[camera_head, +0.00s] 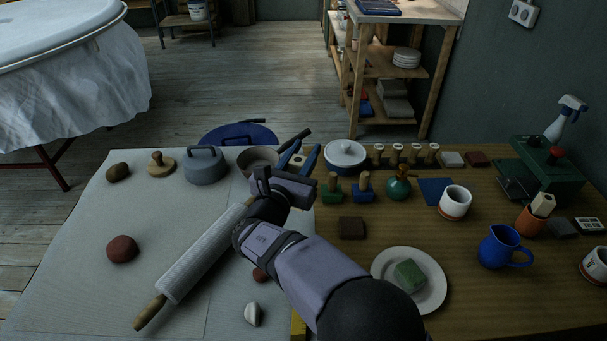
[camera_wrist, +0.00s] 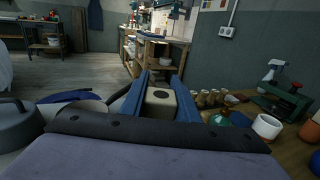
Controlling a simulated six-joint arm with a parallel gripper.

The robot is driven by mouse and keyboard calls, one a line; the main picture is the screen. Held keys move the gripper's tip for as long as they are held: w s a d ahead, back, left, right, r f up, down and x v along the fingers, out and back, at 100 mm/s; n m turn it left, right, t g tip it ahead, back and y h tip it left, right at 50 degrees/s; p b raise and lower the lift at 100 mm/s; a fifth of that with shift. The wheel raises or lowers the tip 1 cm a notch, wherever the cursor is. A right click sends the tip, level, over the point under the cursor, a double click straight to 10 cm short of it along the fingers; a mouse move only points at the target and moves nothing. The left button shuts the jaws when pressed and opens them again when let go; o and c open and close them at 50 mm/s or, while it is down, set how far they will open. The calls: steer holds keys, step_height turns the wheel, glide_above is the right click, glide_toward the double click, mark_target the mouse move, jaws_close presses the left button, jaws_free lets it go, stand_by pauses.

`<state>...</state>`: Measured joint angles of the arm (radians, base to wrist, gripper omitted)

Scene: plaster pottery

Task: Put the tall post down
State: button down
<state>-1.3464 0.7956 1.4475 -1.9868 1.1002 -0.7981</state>
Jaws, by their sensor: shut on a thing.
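The tall post (camera_wrist: 160,100) is a pale beige block with rounded corners and a dark round mark on its top. In the wrist view it sits between the two blue fingers of my gripper (camera_wrist: 161,92), which are shut on it. In the head view a small pale part of the post (camera_head: 298,160) shows between the fingertips of my gripper (camera_head: 301,155), near the far edge of the table. My arm and gripper hide its lower part, so I cannot tell whether it touches the table.
Green (camera_head: 331,190) and blue (camera_head: 364,189) wooden-handled blocks stand nearby. A rolling pin (camera_head: 200,260) lies on the pale mat (camera_head: 70,270). Bare wood shows right of centre.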

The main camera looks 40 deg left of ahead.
steer(key=shift+f, duration=2.4)
steer(key=shift+f, duration=0.15)
steer(key=c, duration=1.4)
jaws_free()
steer(key=shift+o, duration=0.2)
steer(key=b+v, duration=0.1)
steer(key=v, duration=1.1)
steer(key=shift+w+d, duration=0.1)
steer(key=shift+d, duration=0.05)
